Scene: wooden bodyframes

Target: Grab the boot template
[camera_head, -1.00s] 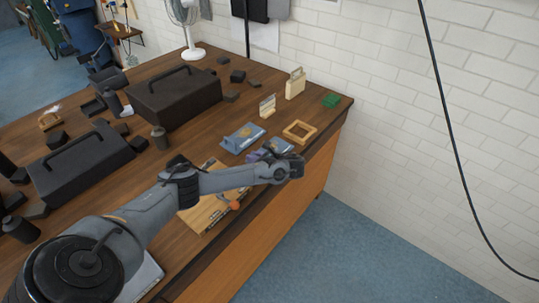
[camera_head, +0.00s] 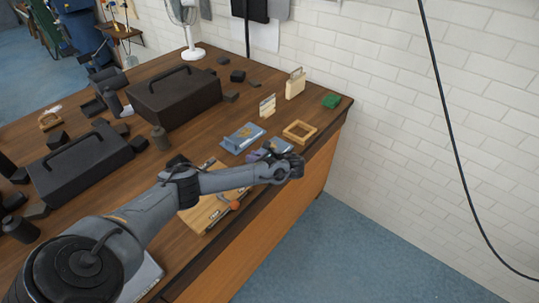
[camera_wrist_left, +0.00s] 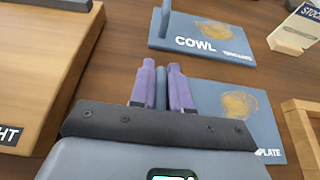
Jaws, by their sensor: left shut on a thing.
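A blue board (camera_wrist_left: 240,115) lies flat on the table, its label partly hidden with only "PLATE" readable; I take it as the boot template. In the left wrist view my left gripper (camera_wrist_left: 162,85) has its purple fingers shut on a narrow blue upright piece at the board's left side. The board seems to rest on the table still. In the head view my left gripper (camera_head: 259,155) is low near the table's front edge, partly hidden by my wrist, and a bit of the board (camera_head: 281,146) shows behind it. My right gripper is not in view.
A similar blue board marked "COWL" (camera_wrist_left: 205,45) lies just beyond. A wooden frame (camera_head: 298,131) is close on the right. A wooden board (camera_head: 203,212) lies left of the gripper. Black cases (camera_head: 178,98) stand farther back. The table's front edge is close.

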